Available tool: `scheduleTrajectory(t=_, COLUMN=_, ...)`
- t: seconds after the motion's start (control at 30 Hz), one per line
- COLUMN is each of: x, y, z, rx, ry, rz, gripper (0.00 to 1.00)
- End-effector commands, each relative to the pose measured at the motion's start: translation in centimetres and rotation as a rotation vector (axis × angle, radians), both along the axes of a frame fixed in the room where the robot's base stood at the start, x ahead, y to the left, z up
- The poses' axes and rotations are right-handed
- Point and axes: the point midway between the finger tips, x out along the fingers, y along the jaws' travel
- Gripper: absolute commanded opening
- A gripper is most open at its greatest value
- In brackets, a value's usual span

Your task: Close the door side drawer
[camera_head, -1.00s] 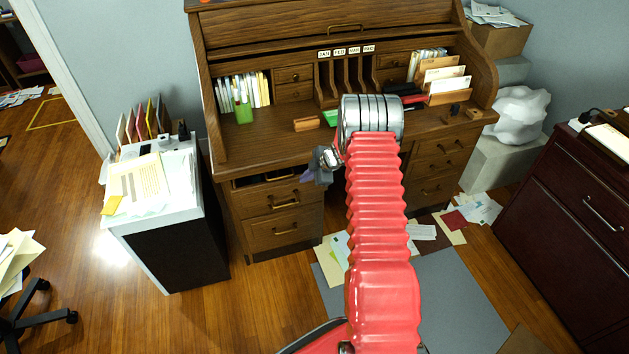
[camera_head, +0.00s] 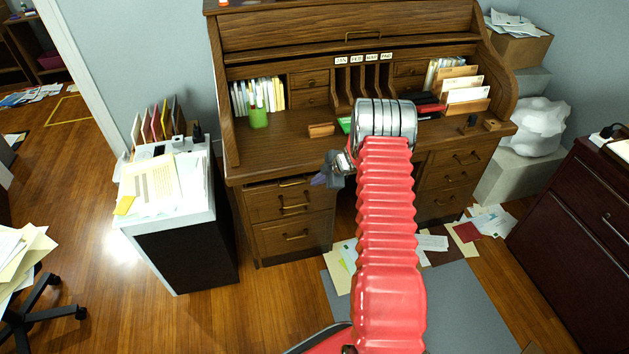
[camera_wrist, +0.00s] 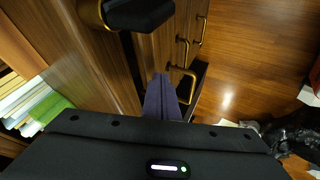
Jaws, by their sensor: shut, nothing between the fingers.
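The door-side drawer is the top drawer (camera_head: 265,193) in the roll-top desk's left pedestal, nearest the doorway. In the head view its wooden front and brass handle sit above the lower drawers, and no open interior shows. I cannot tell whether it is fully flush. My gripper (camera_head: 321,181) is just right of this drawer front, with its fingers shut and empty. In the wrist view the grey-purple fingers (camera_wrist: 162,96) are together beside wooden fronts with brass handles (camera_wrist: 182,83). Contact with the wood cannot be made out.
A white-topped black cabinet (camera_head: 185,245) with papers stands left of the desk. A dark red cabinet (camera_head: 570,225) is at right. Papers lie on the floor under the desk, near a grey mat (camera_head: 460,295). Wooden floor is open in front of the left pedestal.

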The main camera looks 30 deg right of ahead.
Motion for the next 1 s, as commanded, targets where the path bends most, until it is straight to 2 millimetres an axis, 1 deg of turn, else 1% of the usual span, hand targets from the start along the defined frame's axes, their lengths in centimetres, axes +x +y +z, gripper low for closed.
scheduleTrajectory(t=0.27, x=-2.2, y=1.3, z=-0.1, rx=0.001, ry=0.003, rz=0.004, gripper=0.0)
scheduleTrajectory(t=0.33, x=-2.6, y=0.8, z=1.0, rx=-0.002, ry=-0.002, rz=0.002, gripper=0.0)
scheduleTrajectory(t=0.73, x=-5.6, y=-0.1, z=5.6, rx=-0.002, ry=-0.001, rz=0.009, gripper=0.0)
scheduleTrajectory(t=0.9, x=-6.8, y=-0.6, z=7.1, rx=-0.002, ry=-0.001, rz=0.01, gripper=0.0)
scheduleTrajectory(t=1.0, x=-7.1, y=-0.7, z=7.7, rx=-0.002, ry=0.0, rz=0.01, gripper=0.0)
